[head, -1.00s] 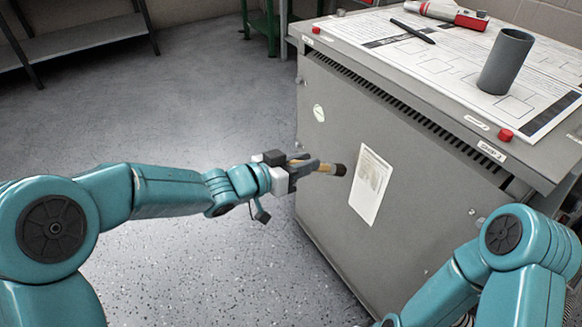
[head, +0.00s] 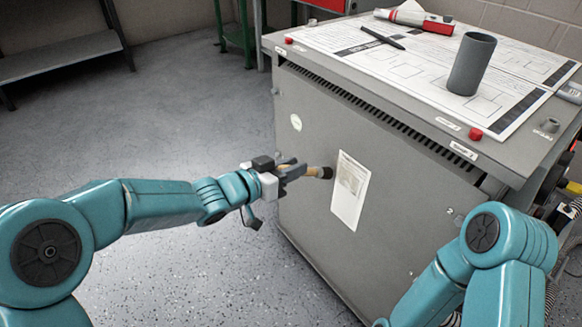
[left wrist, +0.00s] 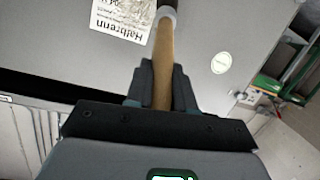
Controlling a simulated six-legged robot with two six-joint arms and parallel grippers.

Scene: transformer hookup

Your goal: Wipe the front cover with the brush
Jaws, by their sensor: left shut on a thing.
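The front cover (head: 320,215) is the grey panel on the near side of the cabinet, with a white printed label (head: 349,190) and a small round pale sticker (head: 296,122). My left gripper (head: 292,172) is shut on the brush (head: 318,172), which has a wooden handle and a dark tip. The tip is just left of the label; I cannot tell whether it touches the cover. In the left wrist view the brush handle (left wrist: 163,65) runs up from between the fingers, beside the label (left wrist: 122,17). My right gripper is out of view; only my right arm shows.
On the cabinet top lie printed sheets (head: 345,42), a black pen (head: 382,38), a grey cup (head: 471,64) and a red-and-white tool (head: 415,18). A metal shelf (head: 62,52) stands at the back left. The floor left of the cabinet is clear.

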